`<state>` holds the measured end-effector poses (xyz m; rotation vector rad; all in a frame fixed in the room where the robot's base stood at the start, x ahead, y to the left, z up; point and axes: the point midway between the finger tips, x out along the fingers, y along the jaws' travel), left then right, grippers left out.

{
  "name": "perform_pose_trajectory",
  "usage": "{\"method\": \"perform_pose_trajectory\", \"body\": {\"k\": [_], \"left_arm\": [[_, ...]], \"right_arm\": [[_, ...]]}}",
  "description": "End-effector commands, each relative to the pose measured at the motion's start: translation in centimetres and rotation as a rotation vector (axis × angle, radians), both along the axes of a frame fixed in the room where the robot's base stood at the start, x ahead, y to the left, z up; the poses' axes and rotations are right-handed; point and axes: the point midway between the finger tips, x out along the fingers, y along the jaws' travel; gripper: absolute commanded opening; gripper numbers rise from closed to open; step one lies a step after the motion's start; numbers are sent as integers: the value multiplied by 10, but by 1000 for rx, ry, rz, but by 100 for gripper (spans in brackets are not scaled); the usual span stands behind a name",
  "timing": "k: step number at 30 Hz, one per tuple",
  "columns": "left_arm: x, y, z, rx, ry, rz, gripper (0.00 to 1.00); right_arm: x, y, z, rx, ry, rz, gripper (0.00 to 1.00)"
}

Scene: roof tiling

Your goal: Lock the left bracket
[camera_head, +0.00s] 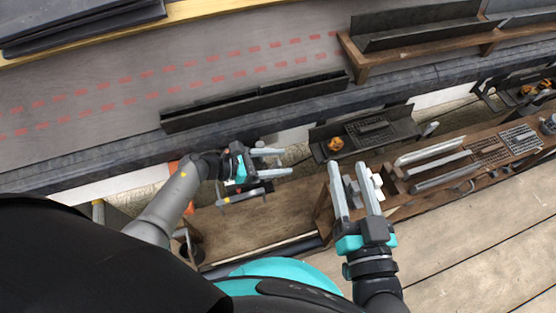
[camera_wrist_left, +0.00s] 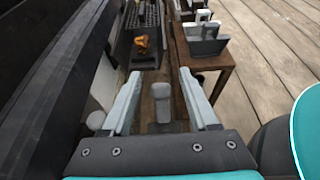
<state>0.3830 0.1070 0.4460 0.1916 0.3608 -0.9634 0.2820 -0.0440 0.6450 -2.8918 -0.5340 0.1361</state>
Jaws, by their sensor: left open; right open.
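My left gripper (camera_head: 285,162) is open, its pale fingers pointing right over the gap between the dark roof edge and the wooden workbench. In the left wrist view its fingers (camera_wrist_left: 160,82) are spread apart. A pale grey block-like piece (camera_wrist_left: 162,104) shows between and beyond them; contact cannot be told. A grey bar with dark ends (camera_head: 245,194) lies just below the left gripper in the head view. No part can be clearly told as the left bracket. My right gripper (camera_head: 348,170) is open beside white-grey pieces (camera_head: 376,184) at the workbench's end.
A dark tray (camera_head: 364,131) with an orange tool (camera_head: 335,144) is right of the left gripper. The wooden workbench (camera_head: 455,165) holds long grey bars. Plank floor (camera_head: 470,255) is clear at lower right.

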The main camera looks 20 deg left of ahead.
Motion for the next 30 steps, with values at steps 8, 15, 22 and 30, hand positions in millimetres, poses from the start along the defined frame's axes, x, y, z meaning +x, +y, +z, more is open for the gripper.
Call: {"method": "perform_pose_trajectory", "body": {"k": [8,15,22,30], "left_arm": [[0,0,0,0,0,0,36],[0,0,0,0,0,0,9],[0,0,0,1,1,0,0],[0,0,0,4,3,0,0]], "right_arm": [[0,0,0,-1,2,0,50],[0,0,-1,-1,2,0,50],[0,0,-1,-1,3,1,50],[0,0,-1,-5,10,1,50]]}}
